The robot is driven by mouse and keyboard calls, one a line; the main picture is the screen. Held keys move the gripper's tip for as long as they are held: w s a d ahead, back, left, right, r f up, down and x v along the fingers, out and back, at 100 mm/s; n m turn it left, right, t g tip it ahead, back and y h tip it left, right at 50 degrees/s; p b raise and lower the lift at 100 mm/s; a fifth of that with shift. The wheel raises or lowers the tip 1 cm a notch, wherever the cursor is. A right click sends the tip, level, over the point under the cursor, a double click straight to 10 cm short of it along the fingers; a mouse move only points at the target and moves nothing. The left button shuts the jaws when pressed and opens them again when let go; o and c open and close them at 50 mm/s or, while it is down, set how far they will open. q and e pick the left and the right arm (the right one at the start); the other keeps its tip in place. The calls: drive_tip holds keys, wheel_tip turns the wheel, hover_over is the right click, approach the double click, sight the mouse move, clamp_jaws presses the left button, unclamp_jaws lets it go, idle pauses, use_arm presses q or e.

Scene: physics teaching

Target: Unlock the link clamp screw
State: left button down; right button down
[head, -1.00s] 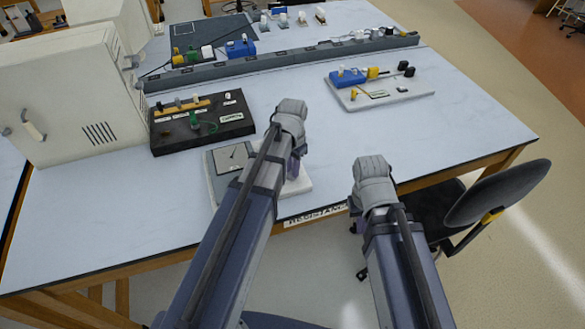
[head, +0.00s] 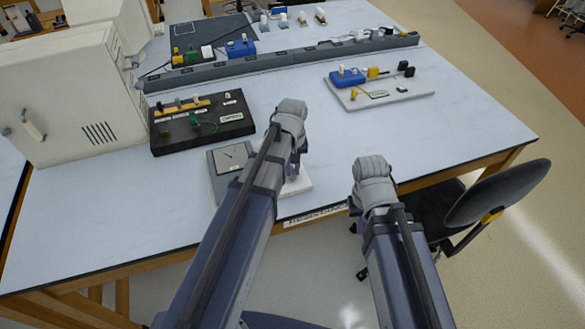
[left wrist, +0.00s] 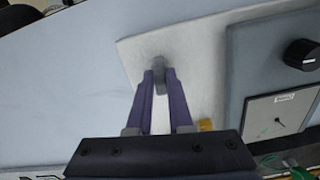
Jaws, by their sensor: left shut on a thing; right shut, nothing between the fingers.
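In the left wrist view, my left gripper (left wrist: 158,78) has its two purple fingers closed on a small grey piece, seemingly the link clamp screw (left wrist: 159,64). The piece stands at a white base plate (left wrist: 190,55), which also shows in the head view (head: 300,184) near the table's front edge. In the head view my left arm hides the screw and much of the plate. My right gripper (head: 371,172) hangs beyond the front edge, away from the plate; its fingers are mostly hidden by the wrist, and it holds nothing.
A grey meter with a black knob (left wrist: 301,54) lies beside the plate. A black circuit board (head: 225,128) and a white cabinet (head: 75,95) stand to the left. A white board with a blue block (head: 385,95) lies at right. A black chair (head: 500,190) stands by the table.

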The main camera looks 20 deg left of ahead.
sight(293, 170)
use_arm(q)
drive_tip(key=shift+n, duration=0.9)
drive_tip(key=c, duration=0.8)
unclamp_jaws()
drive_tip(key=shift+r, duration=0.15)
wheel_tip(293, 170, up, 8)
drive_tip(key=p, duration=0.8)
drive_tip(key=shift+f, duration=0.2)
